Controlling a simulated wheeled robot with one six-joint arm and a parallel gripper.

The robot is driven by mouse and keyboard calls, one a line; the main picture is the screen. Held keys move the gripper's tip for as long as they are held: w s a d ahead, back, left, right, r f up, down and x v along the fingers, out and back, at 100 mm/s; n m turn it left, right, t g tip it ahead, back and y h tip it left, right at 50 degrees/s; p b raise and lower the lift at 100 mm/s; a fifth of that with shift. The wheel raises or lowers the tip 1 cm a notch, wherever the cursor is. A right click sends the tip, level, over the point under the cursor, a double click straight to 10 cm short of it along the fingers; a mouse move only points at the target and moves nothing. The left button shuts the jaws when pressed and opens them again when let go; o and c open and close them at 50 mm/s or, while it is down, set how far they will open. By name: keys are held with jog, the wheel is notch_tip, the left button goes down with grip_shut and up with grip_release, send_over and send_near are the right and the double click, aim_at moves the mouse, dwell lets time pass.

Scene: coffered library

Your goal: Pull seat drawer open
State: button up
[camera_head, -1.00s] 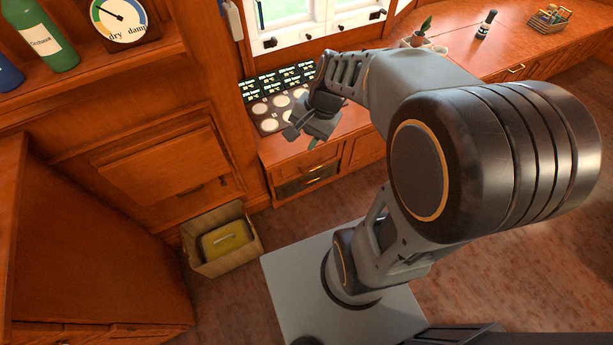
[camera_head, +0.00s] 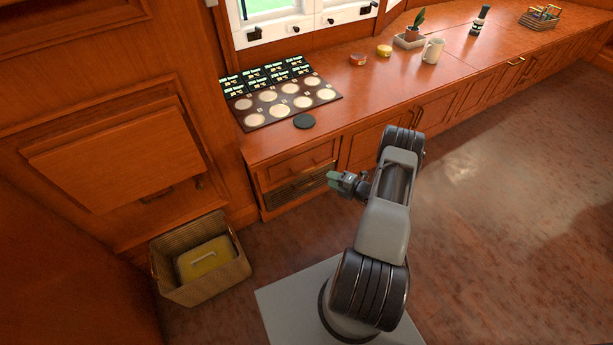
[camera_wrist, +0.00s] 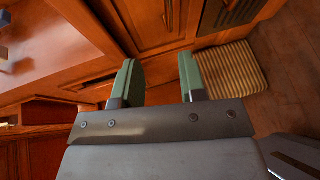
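The seat drawer (camera_head: 292,166) is a wooden front at the left end of the window bench, just under its top. It looks shut and has a small handle (camera_head: 322,164). In the wrist view, the drawer front (camera_wrist: 135,22) and its handle (camera_wrist: 168,14) show beyond the fingers. My gripper (camera_head: 333,180) is low in front of the bench, near the drawer's right end. Its two green-padded fingers (camera_wrist: 158,82) are apart with nothing between them. It appears clear of the handle; the exact gap is hard to tell.
A dark grille (camera_head: 298,188) lies below the drawer. A ribbed basket (camera_head: 243,272) with a yellow box (camera_head: 205,258) stands on the floor to the left. On the bench top are a panel of pale discs (camera_head: 325,94), a black disc (camera_head: 304,122) and a mug (camera_head: 432,51). Floor is open at right.

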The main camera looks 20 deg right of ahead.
aim_at(306, 170)
jog(key=shift+m+h, duration=0.3)
jog(key=shift+m, duration=0.2)
jog(key=shift+d+f+b+x, duration=0.15)
jog(key=shift+b+x, duration=0.4)
jog(key=shift+x, duration=1.7)
jog(key=shift+f+b+x, duration=0.25)
jog(key=shift+b+x, duration=0.3)
jog(key=shift+x, duration=1.7)
jog(key=shift+d+f+b+x, duration=0.15)
jog(key=shift+b+x, duration=0.4)
jog(key=shift+x, duration=1.75)
jog(key=shift+c, duration=0.3)
grip_shut()
jog(key=shift+s, duration=0.1)
